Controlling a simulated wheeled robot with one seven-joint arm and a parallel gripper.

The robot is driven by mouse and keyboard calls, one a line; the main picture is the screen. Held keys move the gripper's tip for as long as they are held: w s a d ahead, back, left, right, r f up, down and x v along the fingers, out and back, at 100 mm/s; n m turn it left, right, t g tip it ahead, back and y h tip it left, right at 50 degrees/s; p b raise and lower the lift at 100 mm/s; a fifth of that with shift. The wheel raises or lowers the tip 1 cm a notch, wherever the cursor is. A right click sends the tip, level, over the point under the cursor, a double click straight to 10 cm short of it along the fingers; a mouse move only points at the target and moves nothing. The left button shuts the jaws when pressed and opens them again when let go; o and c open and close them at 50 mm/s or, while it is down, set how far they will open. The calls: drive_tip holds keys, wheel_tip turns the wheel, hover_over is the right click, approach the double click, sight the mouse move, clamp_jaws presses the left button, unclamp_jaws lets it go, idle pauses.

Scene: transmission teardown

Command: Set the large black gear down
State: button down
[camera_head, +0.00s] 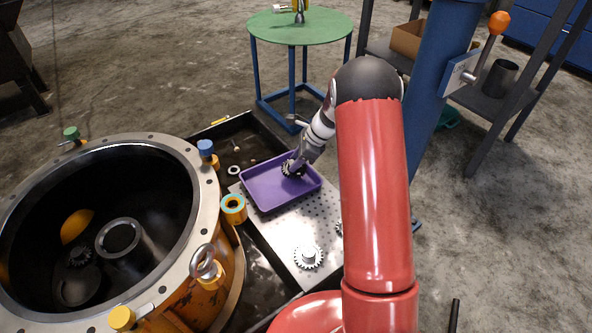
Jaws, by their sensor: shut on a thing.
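The large black gear (289,169) is in my gripper (296,167), over the far right part of the purple tray (268,198). My gripper is small in this view and points down. I cannot tell whether the gear touches the tray floor or hangs just above it. My wrist and gripper hide part of the gear. The rest of the tray floor looks bare.
The tray sits on a perforated metal plate (281,231). A silver gear (308,257) lies nearer, and another gear (339,227) is partly hidden by my red arm.

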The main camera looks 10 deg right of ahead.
wheel_tip(320, 180, down, 4)
drive_tip(key=shift+b, duration=0.45)
drive_tip(key=shift+r, duration=0.1)
drive_tip(key=c, duration=1)
unclamp_jaws()
